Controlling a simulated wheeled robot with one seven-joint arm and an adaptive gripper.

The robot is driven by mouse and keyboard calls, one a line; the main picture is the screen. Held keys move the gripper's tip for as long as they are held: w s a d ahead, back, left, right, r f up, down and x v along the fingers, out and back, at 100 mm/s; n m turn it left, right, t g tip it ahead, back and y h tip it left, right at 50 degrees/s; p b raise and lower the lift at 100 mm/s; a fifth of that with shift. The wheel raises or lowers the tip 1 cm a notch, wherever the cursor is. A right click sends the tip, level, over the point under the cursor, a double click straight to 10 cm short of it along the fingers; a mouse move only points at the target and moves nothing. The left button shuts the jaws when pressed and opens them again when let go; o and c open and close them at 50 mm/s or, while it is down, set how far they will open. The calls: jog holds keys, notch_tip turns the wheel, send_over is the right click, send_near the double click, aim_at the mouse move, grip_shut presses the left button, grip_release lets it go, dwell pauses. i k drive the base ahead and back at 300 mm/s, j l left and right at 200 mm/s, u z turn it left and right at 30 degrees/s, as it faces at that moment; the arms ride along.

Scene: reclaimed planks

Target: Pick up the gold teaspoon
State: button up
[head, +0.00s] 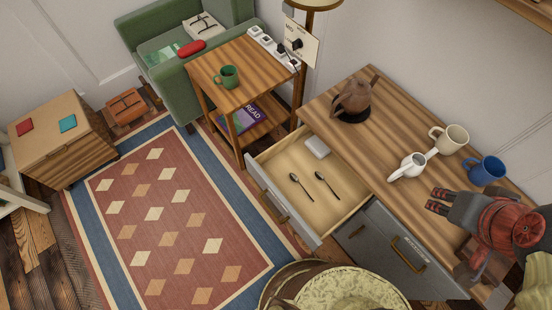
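Two small spoons lie in the open drawer (282,165) in the head view. The left spoon (301,187) has a pale bowl and dark handle; the right spoon (327,186) looks dark. Neither shows a clear gold colour at this size, so I cannot tell which is the gold teaspoon. My gripper (435,202) is above the counter at the right, pointing left. Its two dark, red-marked fingers stand apart with nothing visible between them. It is well to the right of the drawer, apart from both spoons.
The drawer also holds a pale grey box (317,147). On the wooden counter (385,125) stand a brown pot (352,98), a white vessel (411,165), a cream mug (453,138) and a blue mug (487,170). A side table (243,65) with a green mug (228,77) stands beyond the drawer.

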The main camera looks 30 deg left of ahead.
aim_at(292, 177)
jog(key=k+l+u, duration=0.1)
jog(key=u, duration=1.6)
